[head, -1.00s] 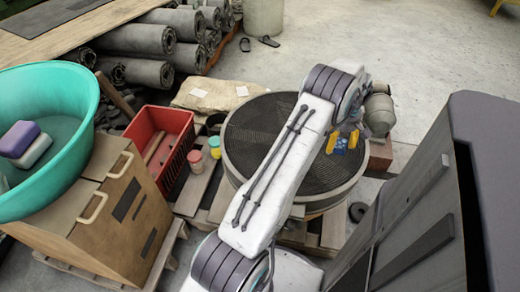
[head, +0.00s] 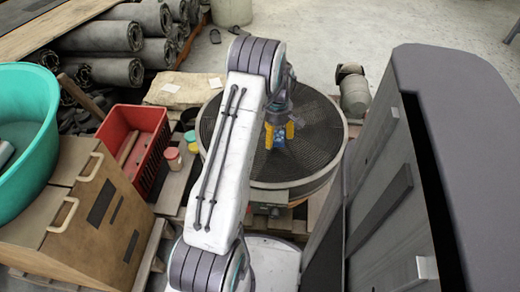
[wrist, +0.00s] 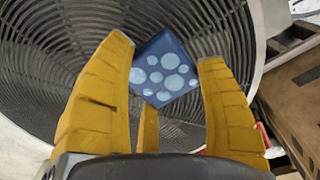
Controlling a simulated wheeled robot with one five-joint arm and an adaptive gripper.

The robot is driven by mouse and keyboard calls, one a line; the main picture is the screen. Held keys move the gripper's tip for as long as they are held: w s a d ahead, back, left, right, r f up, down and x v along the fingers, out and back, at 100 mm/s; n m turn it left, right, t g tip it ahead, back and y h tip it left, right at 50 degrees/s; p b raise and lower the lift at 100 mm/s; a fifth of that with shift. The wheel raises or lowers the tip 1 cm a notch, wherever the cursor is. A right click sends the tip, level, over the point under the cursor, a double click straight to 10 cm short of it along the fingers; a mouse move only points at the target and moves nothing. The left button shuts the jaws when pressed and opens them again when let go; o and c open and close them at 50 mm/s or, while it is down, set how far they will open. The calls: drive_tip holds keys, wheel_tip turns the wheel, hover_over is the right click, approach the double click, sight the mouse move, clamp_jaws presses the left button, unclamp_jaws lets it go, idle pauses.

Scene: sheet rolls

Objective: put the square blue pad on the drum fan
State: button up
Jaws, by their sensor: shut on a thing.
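The square blue pad (wrist: 165,70) with pale round spots is between the yellow fingers of my gripper (wrist: 165,85) in the wrist view. My gripper is shut on it. In the head view the pad (head: 279,137) is a small blue patch between the yellow fingertips (head: 279,133). The drum fan (head: 318,150) is a large round drum with a dark ringed grille, lying face up. My gripper and the pad are over the grille; whether the pad touches it I cannot tell. My arm hides the left part of the fan.
A teal basin (head: 40,130) sits on a cardboard box (head: 90,215). A grey cabinet (head: 400,190) is close on the right. Dark rolls (head: 110,37) lie behind.

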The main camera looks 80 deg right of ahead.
drive_tip(key=w+f+b, duration=0.1)
drive_tip(key=w, duration=0.1)
drive_tip(key=w+f+b, duration=0.1)
drive_tip(key=w+f, duration=0.1)
drive_tip(key=shift+w, duration=0.1)
drive_tip(key=shift+w+f+b, duration=0.25)
drive_tip(key=shift+w+b, duration=0.35)
drive_tip(key=shift+w, duration=0.15)
wheel_tip(320, 180, down, 4)
drive_tip(key=b, duration=0.4)
drive_tip(key=shift+d+b, duration=0.1)
drive_tip(key=shift+b, duration=0.2)
drive_tip(key=o, duration=1.2)
drive_tip(key=shift+o, duration=0.2)
drive_tip(key=shift+r, duration=0.1)
